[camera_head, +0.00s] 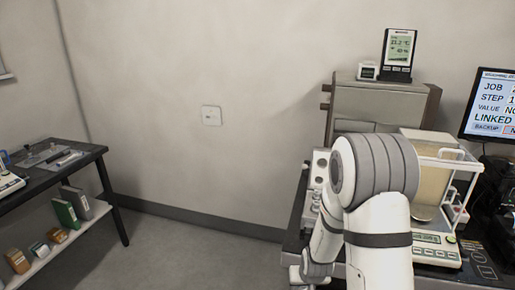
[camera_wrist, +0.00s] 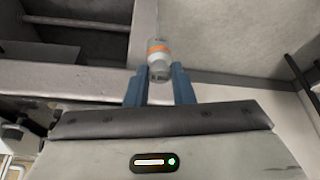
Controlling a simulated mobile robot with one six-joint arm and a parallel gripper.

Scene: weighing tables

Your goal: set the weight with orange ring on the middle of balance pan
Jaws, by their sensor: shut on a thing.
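In the wrist view, the weight with the orange ring (camera_wrist: 158,47) is a small, pale, bottle-shaped piece. My gripper (camera_wrist: 159,74) has its two blue fingers shut on the weight's lower part, and the weight sticks out beyond the fingertips. In the head view, the balance (camera_head: 436,243) stands on the right-hand table, with a clear, white-framed draft shield above its display and keys. My arm covers the balance's left side. My gripper and the weight cannot be made out in the head view.
A grey cabinet (camera_head: 385,103) stands behind the balance, with a temperature display (camera_head: 397,52) on top. A monitor (camera_head: 494,105) is at the right. A dark table (camera_head: 80,160) with a lower shelf stands at the left. Open floor lies between the tables.

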